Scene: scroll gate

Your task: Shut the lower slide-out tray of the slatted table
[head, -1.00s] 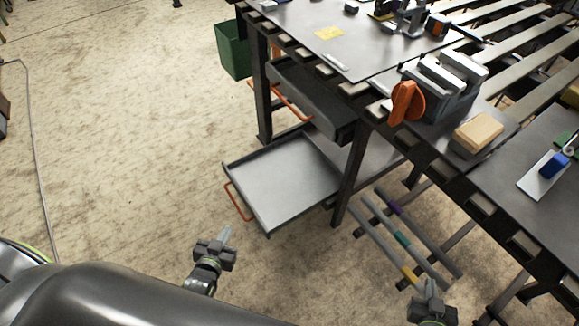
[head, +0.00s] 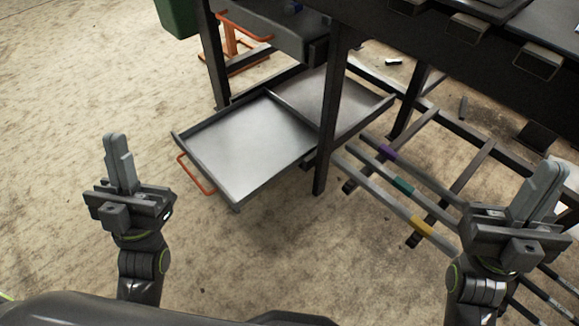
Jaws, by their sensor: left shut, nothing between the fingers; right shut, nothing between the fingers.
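The lower slide-out tray (head: 240,140) is a shallow grey metal tray, pulled out to the left from under the slatted table (head: 450,75). Its orange handle (head: 196,176) is on its left edge. My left gripper (head: 118,163) is shut and empty, to the left of the tray and apart from the handle. My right gripper (head: 538,190) is shut and empty at the right, in front of the table's lower bars.
An upper drawer (head: 280,30) with an orange handle (head: 243,27) hangs above the tray. A table leg (head: 329,120) stands in front of the tray's right part. Bars with coloured bands (head: 402,187) lie low at the right. A green bin (head: 176,15) is at the top. The floor at left is clear.

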